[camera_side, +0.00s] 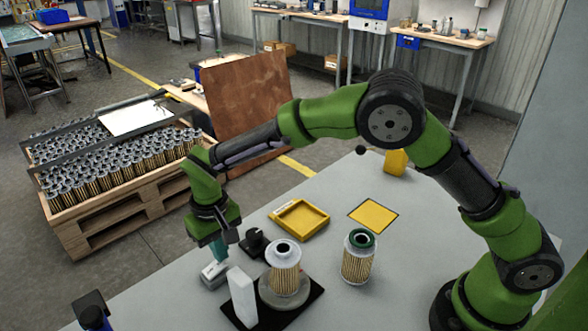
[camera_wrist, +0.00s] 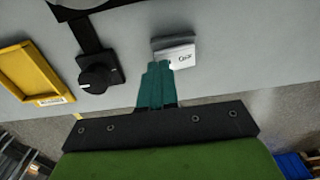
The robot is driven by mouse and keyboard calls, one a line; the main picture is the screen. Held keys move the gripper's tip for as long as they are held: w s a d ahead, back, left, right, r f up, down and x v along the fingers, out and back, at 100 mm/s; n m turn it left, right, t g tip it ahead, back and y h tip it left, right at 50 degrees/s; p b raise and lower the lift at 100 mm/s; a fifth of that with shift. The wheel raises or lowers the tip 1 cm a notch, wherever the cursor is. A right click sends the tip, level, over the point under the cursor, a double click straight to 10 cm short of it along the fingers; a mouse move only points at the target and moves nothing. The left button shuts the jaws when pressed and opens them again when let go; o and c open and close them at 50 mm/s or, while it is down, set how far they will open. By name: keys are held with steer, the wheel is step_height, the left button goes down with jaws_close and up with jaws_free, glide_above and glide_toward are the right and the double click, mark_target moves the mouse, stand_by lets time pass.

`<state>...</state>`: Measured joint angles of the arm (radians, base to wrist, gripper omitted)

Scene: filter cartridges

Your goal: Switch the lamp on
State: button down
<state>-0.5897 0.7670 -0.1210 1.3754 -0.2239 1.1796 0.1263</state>
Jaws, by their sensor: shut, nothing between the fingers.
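A small light-grey box with a white, lettered face (camera_wrist: 174,54) lies on the table; it also shows in the side view (camera_side: 213,274), at the table's left edge. I take it for the switch, and its lettering is too small to read surely. My gripper (camera_wrist: 158,68) is shut and empty, its teal fingers pointing down. In the wrist view the fingertips overlap the box's near edge; in the side view my gripper (camera_side: 218,251) is just over the box. I cannot tell whether they touch. No lamp is clearly recognisable, nor any glow.
A black knob (camera_side: 255,242), white upright block (camera_side: 242,297) and pleated cartridge on a grey round base (camera_side: 285,268) stand close by. A green-topped cartridge (camera_side: 358,257), yellow tray (camera_side: 326,222) and yellow square (camera_side: 372,215) lie right. The table's right front is clear.

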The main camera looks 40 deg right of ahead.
steer(key=shift+f, duration=0.7)
steer(key=shift+r, duration=3.55)
steer(key=shift+f, duration=0.25)
steer(key=s+d+r+m+t+y, duration=0.1)
steer(key=s+d+r+m+t, duration=0.1)
steer(key=s+d+r, duration=0.5)
steer(key=s+d+r+m+t+y, duration=0.1)
steer(key=s+d+r+t, duration=0.4)
steer(key=s+d, duration=0.9)
step_height(320, 180, up, 3)
steer(key=shift+d+f+m, duration=0.2)
steer(key=shift+d+m, duration=0.2)
steer(key=shift+m, duration=0.1)
